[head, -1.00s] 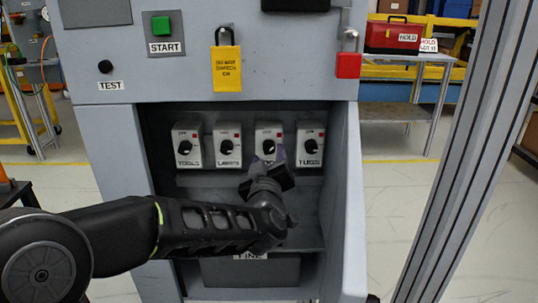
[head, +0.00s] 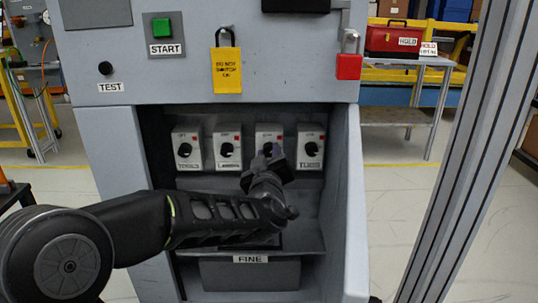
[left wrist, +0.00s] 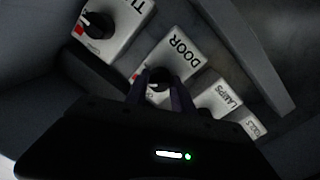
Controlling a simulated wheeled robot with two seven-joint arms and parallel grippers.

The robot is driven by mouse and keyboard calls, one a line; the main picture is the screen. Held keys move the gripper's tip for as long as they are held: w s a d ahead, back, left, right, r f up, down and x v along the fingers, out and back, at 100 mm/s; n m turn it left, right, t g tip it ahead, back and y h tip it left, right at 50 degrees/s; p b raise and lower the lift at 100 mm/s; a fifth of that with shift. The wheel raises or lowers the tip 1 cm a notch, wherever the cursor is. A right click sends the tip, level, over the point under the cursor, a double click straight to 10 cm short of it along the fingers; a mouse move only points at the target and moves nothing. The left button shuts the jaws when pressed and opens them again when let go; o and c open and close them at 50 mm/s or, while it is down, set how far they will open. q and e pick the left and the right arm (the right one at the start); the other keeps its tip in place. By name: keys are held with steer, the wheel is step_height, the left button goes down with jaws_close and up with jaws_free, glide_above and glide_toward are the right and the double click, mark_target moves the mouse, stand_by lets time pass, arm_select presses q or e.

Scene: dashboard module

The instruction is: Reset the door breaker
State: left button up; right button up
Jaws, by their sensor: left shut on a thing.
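The door breaker (head: 269,130) is the third from the left in a row of grey boxes inside the open cabinet bay. Its DOOR label (left wrist: 182,54) reads clearly in the left wrist view, but my gripper hides it in the head view. My left gripper (left wrist: 159,92) has a finger on either side of the black door knob (left wrist: 158,76) and is shut on it. In the head view the left gripper (head: 272,163) is at the lower front of this breaker. The knob's exact setting cannot be told. My right gripper is not in view.
The tools breaker (head: 187,164) and lamps breaker (head: 228,164) are to the left; another breaker (head: 311,164) is close on the right. An open side panel (head: 352,210) bounds the bay on the right. A FINE drawer (head: 250,273) is below.

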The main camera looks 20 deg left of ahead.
arm_select(q)
jaws_close()
steer(key=n+b, duration=0.4)
steer(key=shift+f, duration=0.25)
steer(key=n+b, duration=0.2)
steer(key=shift+n, duration=0.3)
steer(key=shift+r+n+b, duration=0.15)
steer(key=shift+n+b, duration=0.9)
steer(key=shift+n, duration=0.25)
